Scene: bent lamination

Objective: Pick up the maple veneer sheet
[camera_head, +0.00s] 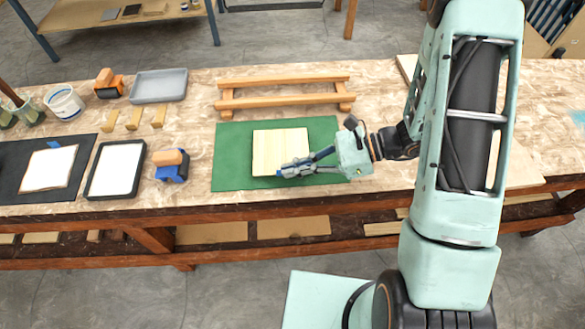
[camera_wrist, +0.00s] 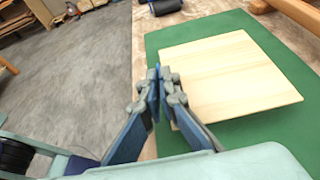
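The maple veneer sheet (camera_head: 271,148) is a pale, square wooden piece lying on a green mat (camera_head: 230,160) on the bench. In the wrist view the sheet (camera_wrist: 235,75) shows its grain, with its left edge running behind my fingers. My gripper (camera_head: 284,171) is low over the front part of the sheet in the head view. In the wrist view its fingertips (camera_wrist: 163,72) are close together at the sheet's left edge. No sheet shows clearly between the fingers. Whether the tips touch the sheet cannot be told.
A wooden frame of bars (camera_head: 285,82) stands behind the mat. To the left are a black tray (camera_head: 97,187) with a white inside, a blue block tool (camera_head: 174,168), a grey tray (camera_head: 160,86), wooden wedges (camera_head: 133,119) and a white tub (camera_head: 63,101). The bench's front edge is close.

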